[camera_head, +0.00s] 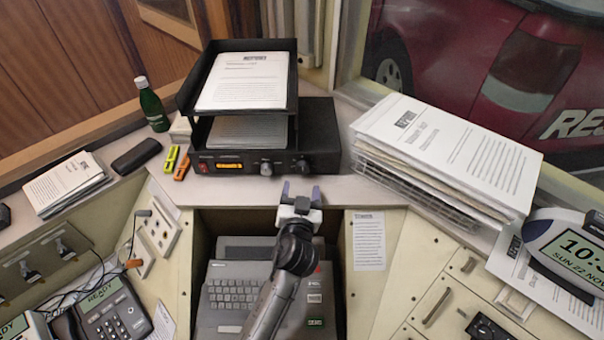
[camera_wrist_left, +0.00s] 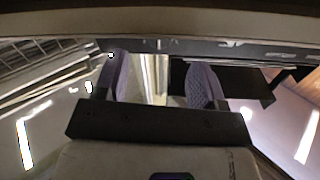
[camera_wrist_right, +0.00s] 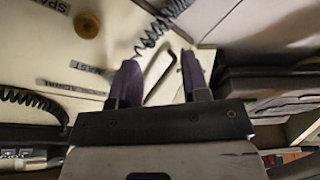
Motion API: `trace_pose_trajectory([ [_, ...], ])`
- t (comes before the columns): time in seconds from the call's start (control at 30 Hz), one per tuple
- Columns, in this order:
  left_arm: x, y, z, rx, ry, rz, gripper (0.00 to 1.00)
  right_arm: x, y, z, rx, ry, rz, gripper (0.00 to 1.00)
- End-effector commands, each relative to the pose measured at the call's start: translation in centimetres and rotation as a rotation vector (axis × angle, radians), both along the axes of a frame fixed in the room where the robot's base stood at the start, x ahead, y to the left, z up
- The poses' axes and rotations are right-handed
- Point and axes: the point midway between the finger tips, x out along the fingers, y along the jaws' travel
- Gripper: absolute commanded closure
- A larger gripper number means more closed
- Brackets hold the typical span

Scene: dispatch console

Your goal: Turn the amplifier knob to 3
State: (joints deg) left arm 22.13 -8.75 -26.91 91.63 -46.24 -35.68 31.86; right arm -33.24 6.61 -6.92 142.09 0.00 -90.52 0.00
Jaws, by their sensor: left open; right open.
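The amplifier (camera_head: 225,168) is a black box under the paper trays, with a lit orange display and a red switch on its front. My right gripper (camera_wrist_right: 160,82) is open and empty in the right wrist view, outside the head view.
A black paper tray (camera_head: 291,95) stands on the amplifier. A keyboard machine (camera_head: 235,290) sits in the recess below.

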Motion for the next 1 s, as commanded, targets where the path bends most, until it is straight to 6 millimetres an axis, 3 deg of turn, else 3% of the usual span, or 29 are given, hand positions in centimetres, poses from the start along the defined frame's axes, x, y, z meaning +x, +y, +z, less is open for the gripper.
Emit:
trace_pose_trajectory([
  [0.2,3.5,-0.2,0.0,0.002,0.000,0.001,0.36,0.0,-0.3,-0.5,-0.011,0.000,0.006,0.57],
  [0.4,5.4,-0.3,0.0,0.001,-0.001,-0.001,0.36,0.0,-0.3,-0.8,-0.012,0.000,0.007,0.57],
  [0.87,6.1,-0.3,0.0,-0.001,0.001,0.000,0.36,0.0,-0.1,-0.8,-0.002,0.001,0.000,0.57],
  [1.0,6.1,-0.3,0.0,0.000,0.000,0.000,0.46,0.0,0.0,-0.8,0.000,0.000,-0.001,0.57],
])
